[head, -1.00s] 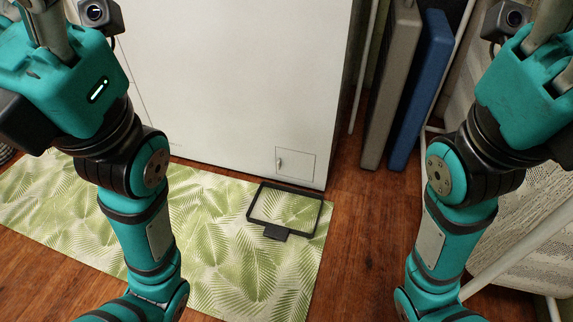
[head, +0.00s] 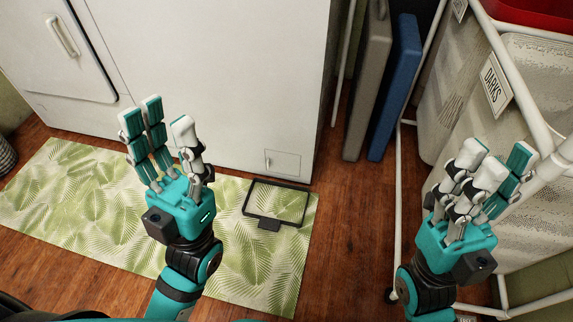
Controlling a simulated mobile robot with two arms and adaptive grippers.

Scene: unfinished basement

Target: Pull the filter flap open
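The filter flap (head: 283,163) is a small square panel with a small handle at its left side, low on the right of a white appliance's front (head: 215,80). It looks closed. A black-framed filter (head: 262,222) with a tab lies on the leaf-patterned mat in front of it. My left gripper (head: 158,125) is open and empty, above the mat and left of the flap, apart from it. My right gripper (head: 490,165) is far right of the flap, in front of the laundry hamper, with its fingers spread and nothing seen between them.
The mat (head: 75,190) covers the wooden floor before the appliance. A beige panel (head: 368,85) and a blue panel (head: 397,90) stand right of it. A hamper with a white frame (head: 505,75) and a "DARKS" label stands at right. Bare floor lies between.

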